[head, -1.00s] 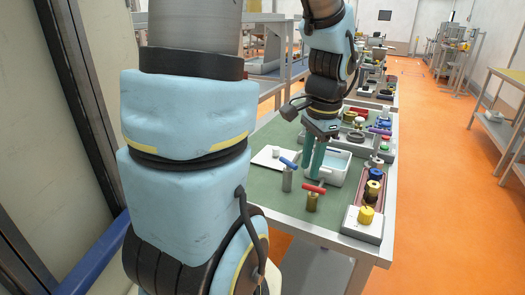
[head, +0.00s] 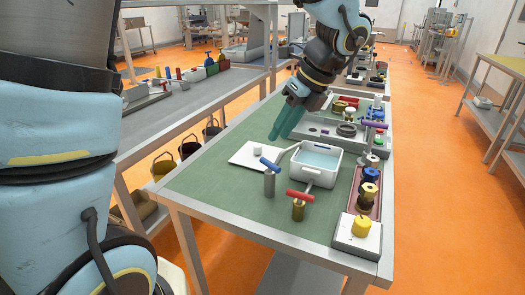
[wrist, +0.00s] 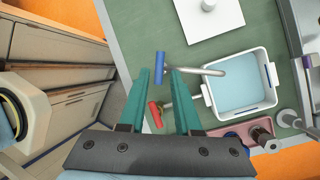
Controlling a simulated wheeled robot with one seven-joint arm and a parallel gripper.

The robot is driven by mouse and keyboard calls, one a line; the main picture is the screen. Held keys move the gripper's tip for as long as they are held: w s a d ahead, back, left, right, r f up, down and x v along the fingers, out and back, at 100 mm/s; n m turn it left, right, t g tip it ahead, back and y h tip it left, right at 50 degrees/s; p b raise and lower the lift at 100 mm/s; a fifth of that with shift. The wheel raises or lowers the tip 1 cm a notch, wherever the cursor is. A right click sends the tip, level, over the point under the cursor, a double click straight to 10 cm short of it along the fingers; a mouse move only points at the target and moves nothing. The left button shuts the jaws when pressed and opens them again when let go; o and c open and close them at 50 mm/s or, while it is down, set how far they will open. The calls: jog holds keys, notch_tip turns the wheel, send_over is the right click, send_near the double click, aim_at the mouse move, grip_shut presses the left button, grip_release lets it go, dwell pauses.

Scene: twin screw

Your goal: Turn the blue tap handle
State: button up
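The blue tap handle (head: 270,165) is a short crossbar on a grey upright post, with a spout reaching to the white basin (head: 296,178). In the wrist view the blue handle (wrist: 160,66) shows between the tips of my two teal fingers. My gripper (head: 281,136) is open and empty, its fingers slanting down to the left. In the head view the fingertips look above and behind the handle, apart from it. The gripper also shows in the wrist view (wrist: 160,72). No contact with the handle is visible.
A red tap handle (head: 299,195) on a brass post stands close in front, to the right of the blue one. A white board (head: 245,160) with a small knob lies to the left. A tray (head: 372,184) of knobs and a yellow-knobbed box (head: 343,232) line the right edge.

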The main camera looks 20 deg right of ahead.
aim_at(265, 159)
jog(key=x, duration=0.7)
jog(key=shift+w+f+p, duration=0.1)
jog(key=shift+f+p, duration=0.25)
jog(key=shift+p, duration=0.05)
grip_shut()
